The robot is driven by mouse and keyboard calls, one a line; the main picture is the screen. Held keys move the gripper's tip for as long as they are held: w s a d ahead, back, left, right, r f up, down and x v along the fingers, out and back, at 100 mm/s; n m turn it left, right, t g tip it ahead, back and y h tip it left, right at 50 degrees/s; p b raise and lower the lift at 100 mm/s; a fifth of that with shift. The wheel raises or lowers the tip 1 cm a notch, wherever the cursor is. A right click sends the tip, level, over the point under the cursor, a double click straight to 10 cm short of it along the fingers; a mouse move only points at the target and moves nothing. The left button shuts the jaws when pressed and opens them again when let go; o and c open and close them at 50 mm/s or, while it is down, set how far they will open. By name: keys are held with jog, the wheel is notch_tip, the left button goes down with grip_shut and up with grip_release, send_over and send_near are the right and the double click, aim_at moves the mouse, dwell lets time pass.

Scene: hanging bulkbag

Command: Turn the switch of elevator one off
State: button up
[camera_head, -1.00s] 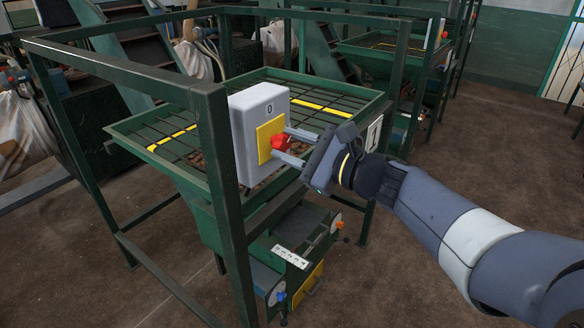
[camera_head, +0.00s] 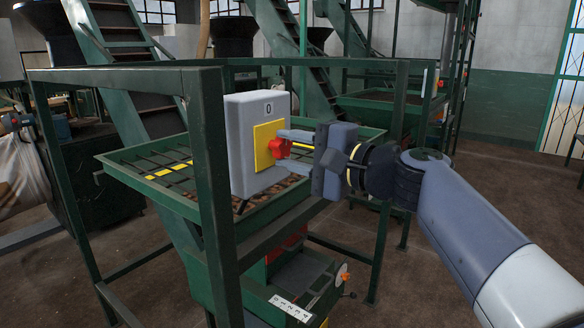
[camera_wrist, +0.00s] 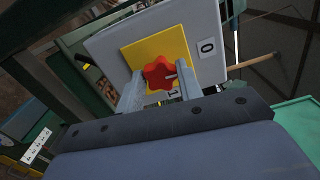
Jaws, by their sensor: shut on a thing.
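The switch is a red knob (camera_head: 279,148) on a yellow plate (camera_head: 264,143) on a grey box (camera_head: 240,150), fixed to the green frame. The white mark on the knob points between the two labels, nearer neither clearly. My gripper (camera_head: 283,142) is shut on the knob; it also shows in the wrist view (camera_wrist: 158,82).
A green frame post (camera_head: 215,200) stands just left of the box. A grated green hopper (camera_head: 150,180) lies behind and below it. A panel with a numbered strip (camera_head: 290,307) and an orange knob (camera_head: 343,273) is lower down. Floor is open at right.

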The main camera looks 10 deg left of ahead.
jog(key=shift+n+b, duration=0.5)
jog(key=shift+n, duration=0.1)
jog(key=o, duration=1)
jog(key=shift+d, duration=0.15)
jog(key=v, duration=1)
jog(key=shift+s+d, duration=0.15)
jog(key=shift+d, duration=0.1)
jog(key=shift+a, duration=0.1)
jog(key=x, duration=1)
jog(key=shift+a, duration=0.3)
